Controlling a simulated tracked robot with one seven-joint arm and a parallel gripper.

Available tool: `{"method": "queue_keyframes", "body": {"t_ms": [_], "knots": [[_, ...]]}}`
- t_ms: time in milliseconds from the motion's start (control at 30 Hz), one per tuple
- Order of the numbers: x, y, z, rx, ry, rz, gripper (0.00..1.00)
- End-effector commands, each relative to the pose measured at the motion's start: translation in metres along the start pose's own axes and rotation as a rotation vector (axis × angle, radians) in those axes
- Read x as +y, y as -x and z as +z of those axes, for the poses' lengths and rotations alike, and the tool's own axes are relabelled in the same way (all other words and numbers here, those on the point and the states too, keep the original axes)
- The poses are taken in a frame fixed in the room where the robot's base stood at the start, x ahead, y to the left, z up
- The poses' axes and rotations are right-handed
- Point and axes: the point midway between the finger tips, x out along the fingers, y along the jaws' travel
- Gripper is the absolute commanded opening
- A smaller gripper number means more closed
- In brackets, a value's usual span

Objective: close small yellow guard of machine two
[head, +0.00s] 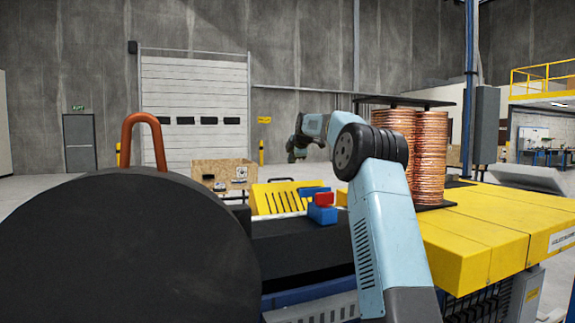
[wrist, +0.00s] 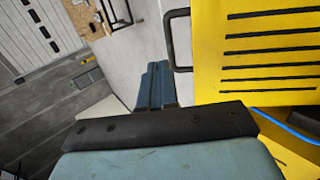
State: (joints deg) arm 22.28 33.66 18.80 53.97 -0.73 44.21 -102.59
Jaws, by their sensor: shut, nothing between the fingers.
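The small yellow guard (head: 284,198) is a slotted panel beyond the dark machine body in the head view, and it appears tilted up. A dark handle (head: 281,180) stands at its top edge. In the wrist view, the slotted guard (wrist: 275,52) fills the upper right, and its dark bar handle (wrist: 171,45) sticks out to the left. My gripper (wrist: 154,68) is shut and empty, with its fingers just left of and below the handle in that view. Contact cannot be told. In the head view my gripper (head: 297,153) is small, above the guard.
A large dark round part (head: 128,250) with an orange loop handle (head: 143,130) fills the left foreground. Blue and red blocks (head: 319,207) sit by the guard. Copper coils (head: 431,155) stand on the yellow machine top (head: 490,225) at right. A wooden crate (head: 222,174) stands behind.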

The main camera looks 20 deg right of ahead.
Motion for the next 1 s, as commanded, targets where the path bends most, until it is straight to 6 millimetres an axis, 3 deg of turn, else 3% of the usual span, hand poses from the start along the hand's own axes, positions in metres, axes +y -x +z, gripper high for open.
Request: {"method": "queue_keyframes", "body": {"t_ms": [167, 400, 767, 1000], "knots": [[-0.014, -0.002, -0.002, 0.002, -0.016, -0.017, 0.00], [-0.029, 0.007, -0.021, 0.004, -0.019, -0.015, 0.00], [-0.026, 0.035, -0.050, 0.009, 0.002, 0.038, 0.00], [-0.025, 0.021, -0.053, 0.012, 0.003, 0.041, 0.00]]}}
